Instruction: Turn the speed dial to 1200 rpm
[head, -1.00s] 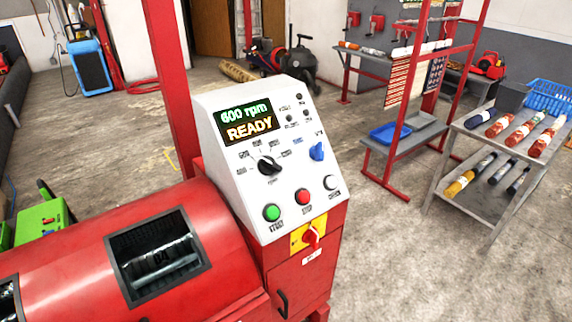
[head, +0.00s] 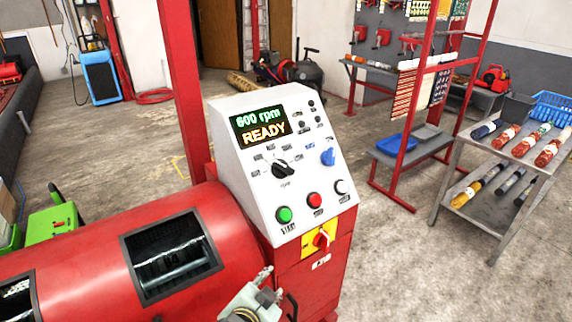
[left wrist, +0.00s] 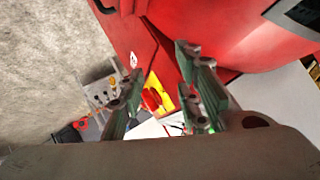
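The white sloped control panel (head: 240,200) stands on the red machine. Its display (head: 259,125) reads 600 rpm and READY. The black speed dial (head: 281,169) sits below the display, ringed by small labels too blurred to read. My left gripper (head: 268,284) is low in front of the panel, below the dial and the green start button (head: 284,214), touching neither. In the left wrist view its two fingers (left wrist: 162,70) are spread with nothing between them. The dial cannot be made out there. My right gripper is not in view.
A blue knob (head: 328,157) sits right of the dial. A red button (head: 315,200) and a white button (head: 342,187) are on the lower panel. A red switch on a yellow plate (head: 307,242) is below. A grey cart (head: 476,192) stands at the right.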

